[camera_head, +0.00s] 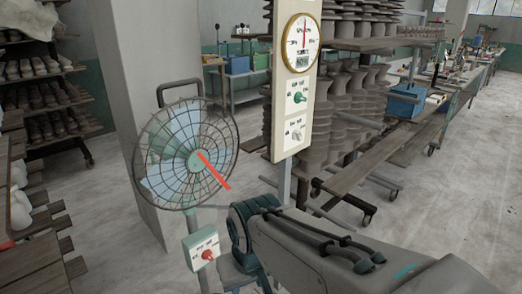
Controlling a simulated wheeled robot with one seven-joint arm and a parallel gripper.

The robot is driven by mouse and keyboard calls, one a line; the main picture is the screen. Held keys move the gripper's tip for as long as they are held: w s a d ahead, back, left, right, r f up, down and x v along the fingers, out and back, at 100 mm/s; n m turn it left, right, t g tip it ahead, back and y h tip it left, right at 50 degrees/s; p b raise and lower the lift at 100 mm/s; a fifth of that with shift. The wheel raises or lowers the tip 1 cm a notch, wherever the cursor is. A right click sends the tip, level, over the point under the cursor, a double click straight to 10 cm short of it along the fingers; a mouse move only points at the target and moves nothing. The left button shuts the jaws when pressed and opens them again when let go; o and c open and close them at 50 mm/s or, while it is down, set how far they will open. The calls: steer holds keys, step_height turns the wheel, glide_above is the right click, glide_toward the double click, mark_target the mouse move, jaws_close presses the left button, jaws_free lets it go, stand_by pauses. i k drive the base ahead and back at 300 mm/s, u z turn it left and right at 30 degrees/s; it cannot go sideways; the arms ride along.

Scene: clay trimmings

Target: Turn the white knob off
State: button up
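The white knob (297,133) is the lower of two knobs on a tall cream panel (281,95) in the head view. It sits on a small pale plate with lettering too small to read, and its setting cannot be made out. A green knob (299,98) is just above it, and a round dial gauge (301,43) with a red needle tops the panel. My grey arm crosses the lower right and bends down near the bottom middle. My gripper does not show, so I cannot see what it holds.
A wire-caged fan (187,152) with a red streamer stands left of the panel. A box with a red knob (208,255) is on its post. A pillar (140,100) is behind the fan. Racks of pots (345,100) stand behind the panel; shelves line the left.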

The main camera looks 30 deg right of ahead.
mark_target(297, 135)
steer(key=z, duration=0.5)
steer(key=k, duration=0.6)
steer(key=z, duration=1.05)
steer(key=i, duration=1.15)
steer(key=u, duration=1)
steer(key=i, duration=0.5)
steer(key=u, duration=0.5)
